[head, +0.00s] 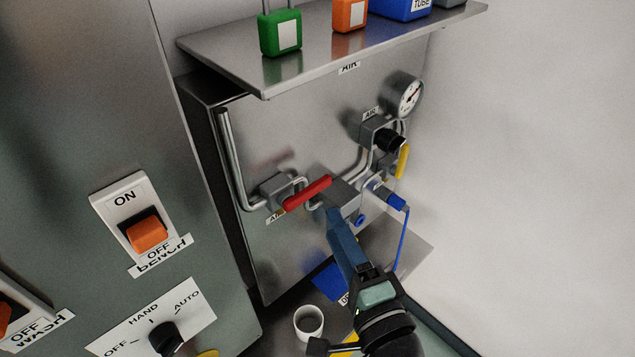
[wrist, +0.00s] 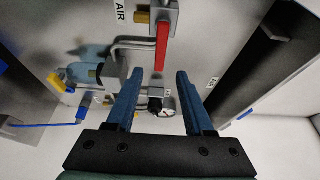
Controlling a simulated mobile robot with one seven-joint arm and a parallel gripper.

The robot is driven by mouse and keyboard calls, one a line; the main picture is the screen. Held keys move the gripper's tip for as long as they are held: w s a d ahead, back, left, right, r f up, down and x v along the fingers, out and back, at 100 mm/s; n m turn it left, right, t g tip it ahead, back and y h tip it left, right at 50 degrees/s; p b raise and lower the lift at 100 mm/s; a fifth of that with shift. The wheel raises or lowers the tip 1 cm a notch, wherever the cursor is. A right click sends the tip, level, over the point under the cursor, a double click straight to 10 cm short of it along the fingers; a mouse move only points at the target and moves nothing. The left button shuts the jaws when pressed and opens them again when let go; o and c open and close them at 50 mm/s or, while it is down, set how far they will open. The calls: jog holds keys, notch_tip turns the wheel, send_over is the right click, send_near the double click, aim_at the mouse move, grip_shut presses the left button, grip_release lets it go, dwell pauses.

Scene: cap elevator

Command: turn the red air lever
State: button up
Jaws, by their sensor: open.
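The red air lever (head: 308,192) sits on a grey valve body (head: 276,191) on the steel panel, slanting up to the right in the head view. In the wrist view the red lever (wrist: 162,47) points down from its valve, and its free end shows in the gap between my fingertips. My gripper (head: 334,213) has blue fingers and is just below and right of the lever's free end in the head view. In the wrist view my gripper (wrist: 160,74) is open with nothing held. I cannot tell whether a finger touches the lever.
A gauge (head: 406,95), a black knob (head: 391,141), a yellow lever (head: 403,161) and a blue hose (head: 402,238) are right of the red lever. A shelf (head: 225,55) with padlocks overhangs the panel. A white cup (head: 309,322) stands below. A switch cabinet is left.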

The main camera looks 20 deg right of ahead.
aim_at(316, 192)
jog(key=w+p, duration=0.2)
jog(key=w, duration=0.6)
jog(key=shift+w+d, duration=0.15)
jog(key=shift+w, duration=0.1)
grip_shut()
dwell(1.0)
